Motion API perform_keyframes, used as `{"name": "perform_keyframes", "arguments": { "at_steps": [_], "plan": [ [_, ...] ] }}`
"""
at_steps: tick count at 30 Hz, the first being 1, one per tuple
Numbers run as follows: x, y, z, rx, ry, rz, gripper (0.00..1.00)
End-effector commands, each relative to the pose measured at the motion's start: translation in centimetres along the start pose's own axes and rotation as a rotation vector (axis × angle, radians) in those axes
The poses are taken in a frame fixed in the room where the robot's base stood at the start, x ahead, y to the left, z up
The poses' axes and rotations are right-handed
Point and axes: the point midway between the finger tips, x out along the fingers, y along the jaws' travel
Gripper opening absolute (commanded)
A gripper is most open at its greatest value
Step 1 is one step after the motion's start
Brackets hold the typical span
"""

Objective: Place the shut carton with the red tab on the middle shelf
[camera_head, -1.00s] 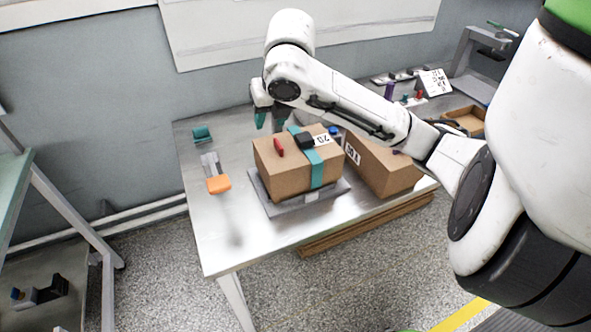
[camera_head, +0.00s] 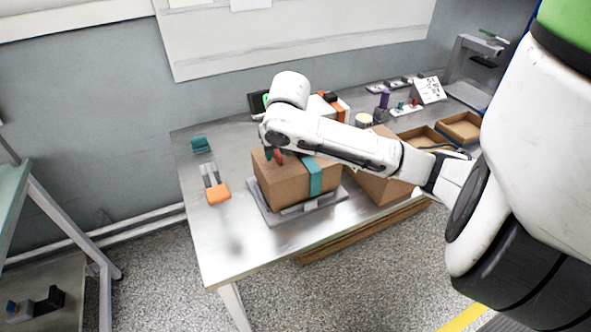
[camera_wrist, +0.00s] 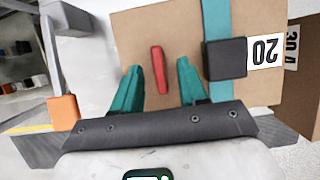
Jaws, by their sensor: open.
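The shut carton (camera_head: 285,184) is brown with a teal tape band and sits on a grey plate (camera_head: 332,202) on the metal table. Its red tab (camera_head: 278,157) stands up from the top; in the wrist view the red tab (camera_wrist: 159,69) lies between my teal fingertips. My gripper (camera_wrist: 160,82) is open, with one finger on each side of the tab and space left on both sides. In the head view my arm hides most of the gripper.
A second brown carton (camera_head: 385,188) stands close on the right. An orange-ended tool (camera_head: 217,193) and a teal block (camera_head: 200,144) lie on the table's left. A rack with a pale green shelf (camera_head: 12,195) stands at far left, floor between.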

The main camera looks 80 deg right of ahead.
Motion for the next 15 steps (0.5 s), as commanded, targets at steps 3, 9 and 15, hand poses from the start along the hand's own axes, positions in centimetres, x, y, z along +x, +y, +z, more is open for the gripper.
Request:
{"name": "perform_keyframes", "arguments": {
  "at_steps": [3,9,15],
  "plan": [
    [0.90,0.03,-0.06,0.000,0.001,0.000,0.43],
    [1.04,0.03,-0.04,-0.001,0.000,0.000,0.43],
    [1.01,0.04,-0.03,-0.001,0.000,0.000,0.27]
  ]
}}
